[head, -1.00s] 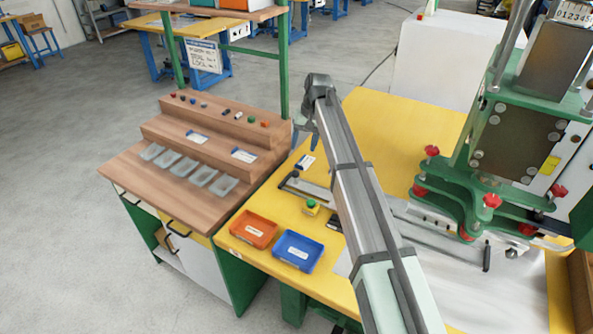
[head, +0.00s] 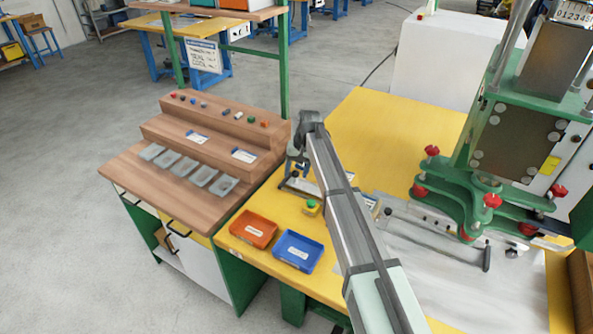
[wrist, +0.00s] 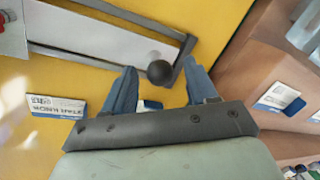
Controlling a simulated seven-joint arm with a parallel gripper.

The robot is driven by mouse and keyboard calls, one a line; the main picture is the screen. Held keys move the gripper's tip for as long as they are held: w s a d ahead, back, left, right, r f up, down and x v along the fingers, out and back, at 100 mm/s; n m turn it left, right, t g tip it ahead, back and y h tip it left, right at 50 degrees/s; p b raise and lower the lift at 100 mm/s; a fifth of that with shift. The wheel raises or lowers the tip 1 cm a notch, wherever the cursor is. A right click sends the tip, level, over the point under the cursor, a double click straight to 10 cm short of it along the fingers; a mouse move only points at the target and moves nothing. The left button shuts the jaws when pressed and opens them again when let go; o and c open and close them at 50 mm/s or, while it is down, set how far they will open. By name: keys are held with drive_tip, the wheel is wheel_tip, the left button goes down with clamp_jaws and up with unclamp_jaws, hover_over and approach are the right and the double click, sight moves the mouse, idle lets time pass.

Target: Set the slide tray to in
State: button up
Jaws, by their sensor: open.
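The slide tray (wrist: 95,40) is a pale grey strip between darker rails on the yellow bench, seen in the wrist view. A round black knob (wrist: 160,72) is at its near right end. My gripper (wrist: 161,68) is open, its two blue-grey fingers one on each side of the knob in that view, with gaps visible. I cannot tell whether the fingertips are down at knob height. In the head view my gripper (head: 297,168) is over the left end of the rail (head: 300,188), and my arm hides the rail's middle.
An orange bin (head: 253,230) and a blue bin (head: 298,251) lie in front, with a green-topped button (head: 311,206) close by. The green press (head: 480,190) stands to the right. The stepped wooden rack (head: 210,140) is just left. Printed cards (wrist: 55,107) lie on the bench.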

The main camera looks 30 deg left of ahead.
clamp_jaws()
idle(0.5)
